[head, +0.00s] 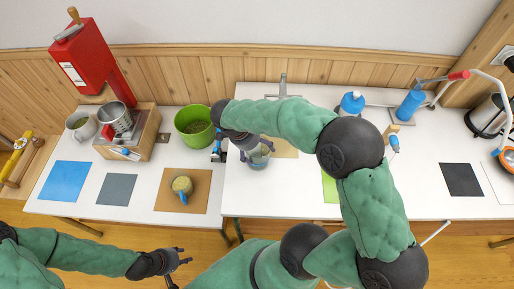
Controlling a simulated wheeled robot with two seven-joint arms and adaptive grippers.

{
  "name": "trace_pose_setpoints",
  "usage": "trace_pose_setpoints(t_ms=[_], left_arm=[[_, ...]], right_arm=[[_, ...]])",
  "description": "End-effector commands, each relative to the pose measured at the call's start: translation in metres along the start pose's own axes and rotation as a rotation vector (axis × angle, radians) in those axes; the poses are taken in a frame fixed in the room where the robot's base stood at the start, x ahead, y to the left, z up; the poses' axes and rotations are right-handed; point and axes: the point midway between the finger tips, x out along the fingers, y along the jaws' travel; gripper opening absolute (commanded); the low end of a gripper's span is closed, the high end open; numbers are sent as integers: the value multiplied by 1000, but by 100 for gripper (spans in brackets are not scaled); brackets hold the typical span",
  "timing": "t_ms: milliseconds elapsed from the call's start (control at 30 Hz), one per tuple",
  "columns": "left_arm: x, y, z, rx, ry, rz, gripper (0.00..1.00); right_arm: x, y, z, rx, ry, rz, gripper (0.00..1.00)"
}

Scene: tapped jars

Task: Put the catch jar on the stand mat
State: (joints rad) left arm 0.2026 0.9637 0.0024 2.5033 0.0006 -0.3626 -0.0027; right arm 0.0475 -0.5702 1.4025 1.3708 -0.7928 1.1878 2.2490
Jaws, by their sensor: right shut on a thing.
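My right gripper (246,147) is shut on a clear glass jar (259,160), which I take to be the catch jar. The jar is near the left edge of the right-hand table, and my gripper and arm partly cover it. I cannot tell whether it touches the table. A tan mat (288,152) lies just right of it, partly hidden by my arm. A green mat (328,187) lies further right, also partly covered. I cannot tell which mat is the stand mat. My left gripper (185,256) is open and empty in front of the left-hand table.
Blue-topped bottles (352,103) and a black mat (461,179) are right.

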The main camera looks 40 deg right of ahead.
Motion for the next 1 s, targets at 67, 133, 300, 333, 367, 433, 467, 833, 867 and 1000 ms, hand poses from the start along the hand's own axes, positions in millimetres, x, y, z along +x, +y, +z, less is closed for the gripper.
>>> trace_pose_setpoints(t_ms=[67,133,300,333,367,433,467,833,867,1000], left_arm=[[2,-1,0,0,0,0,40],[1,0,0,0,0,0,40],[1,0,0,0,0,0,40],[1,0,0,0,0,0,40],[1,0,0,0,0,0,40],[1,0,0,0,0,0,40],[0,0,0,0,0,0,40],[-21,8,1,0,0,0,40],[-23,8,1,0,0,0,40],[-32,11,1,0,0,0,40]], right_arm=[[2,0,1,0,0,0,93],[1,0,0,0,0,0,100],[1,0,0,0,0,0,100],[1,0,0,0,0,0,100],[1,0,0,0,0,0,100],[0,0,0,0,0,0,100],[0,0,0,0,0,0,100],[-41,-1,-4,-1,-1,-3,100],[-48,-1,-4,-1,-1,-3,100],[-78,-1,-4,-1,-1,-4,100]])
